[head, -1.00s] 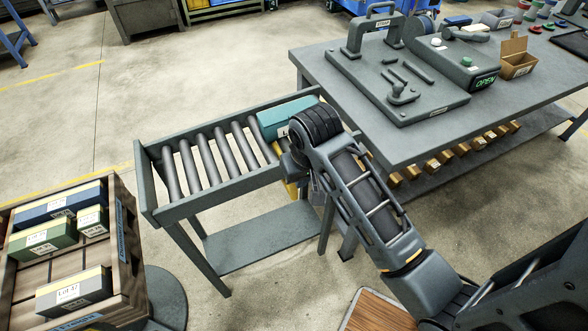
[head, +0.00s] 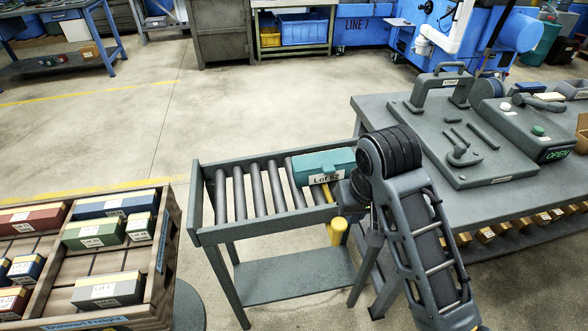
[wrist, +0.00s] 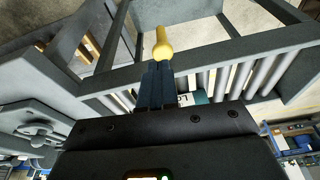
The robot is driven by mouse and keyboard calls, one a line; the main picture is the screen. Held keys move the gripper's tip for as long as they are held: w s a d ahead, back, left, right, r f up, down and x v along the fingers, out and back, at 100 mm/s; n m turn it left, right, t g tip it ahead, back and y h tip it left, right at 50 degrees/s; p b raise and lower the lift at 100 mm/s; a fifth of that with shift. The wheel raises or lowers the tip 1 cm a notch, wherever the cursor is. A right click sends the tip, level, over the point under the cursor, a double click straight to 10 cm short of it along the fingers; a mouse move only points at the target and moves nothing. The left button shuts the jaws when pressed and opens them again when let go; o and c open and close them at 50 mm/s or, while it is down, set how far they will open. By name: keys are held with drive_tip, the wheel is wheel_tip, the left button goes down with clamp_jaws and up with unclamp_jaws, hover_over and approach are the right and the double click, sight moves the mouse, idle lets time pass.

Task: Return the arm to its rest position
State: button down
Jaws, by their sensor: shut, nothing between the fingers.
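My arm reaches over the right end of the roller stand (head: 205,237) in the head view. My gripper (wrist: 157,72) shows in the wrist view with its dark fingers together and nothing between them. In the head view the fingers are mostly hidden by my wrist. A teal box marked Lot 52 (head: 322,166) lies on the rollers at the right end, just left of my wrist. A bit of it shows behind the fingers in the wrist view (wrist: 201,97). A yellow rod with a rounded end (wrist: 162,47) appears beyond the fingertips; whether they touch cannot be told.
A workbench (head: 372,112) with a grey fixture plate (head: 490,165) and a panel reading OPEN (head: 541,138) stands to the right. A wooden crate (head: 165,225) with several labelled boxes is at the lower left. The floor behind the stand is clear.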

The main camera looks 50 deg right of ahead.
drive_tip(key=s+a+f+n+t, duration=0.5)
drive_tip(key=s+a+t, duration=0.1)
drive_tip(key=s+a, duration=0.2)
drive_tip(key=s+a+r+n+t+y, duration=0.1)
drive_tip(key=s+a+r+t, duration=0.2)
drive_tip(key=s+r, duration=0.3)
drive_tip(key=s+a+r+n+t+b, duration=0.1)
drive_tip(key=s+a+r+t, duration=0.2)
drive_tip(key=s+a+r, duration=0.2)
drive_tip(key=shift+s+r+n+t+y, duration=0.3)
drive_tip(key=shift+s+r+y, duration=0.15)
drive_tip(key=shift+r, duration=0.25)
idle(3.8)
